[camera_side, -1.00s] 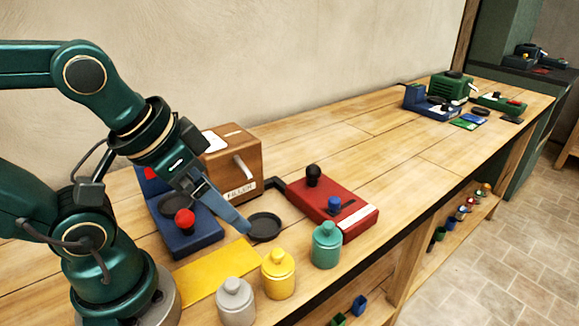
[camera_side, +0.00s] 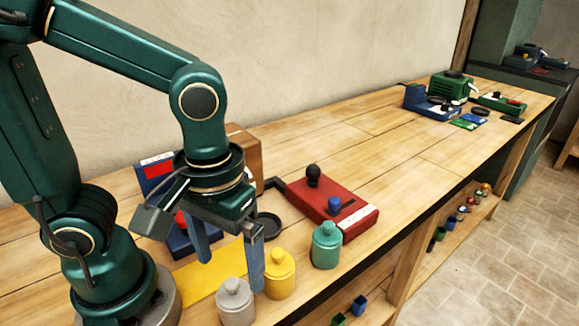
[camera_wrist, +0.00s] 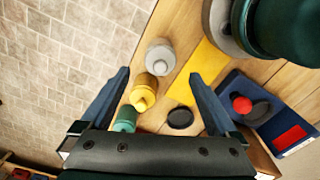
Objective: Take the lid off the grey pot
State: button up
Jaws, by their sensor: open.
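The grey pot (camera_side: 236,304) stands upright at the front edge of the bench, with its knobbed lid (camera_side: 235,286) on it. It also shows in the wrist view (camera_wrist: 160,56), beyond the fingertips. My gripper (camera_side: 228,275) is open and empty, with its fingers pointing down. I cannot tell the exact height of the fingertips.
A teal pot (camera_side: 326,246) stands right of the yellow pot. A yellow mat (camera_side: 205,280) lies behind the grey pot. A black dish (camera_side: 268,227), a red box (camera_side: 335,208) and a blue device (camera_side: 180,242) stand further back. The bench's right middle is clear.

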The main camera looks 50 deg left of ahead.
aim_at(232, 282)
jog(key=shift+f, duration=2.2)
jog(key=shift+c, duration=0.3)
jog(key=c, duration=1.4)
jog(key=shift+r, duration=0.15)
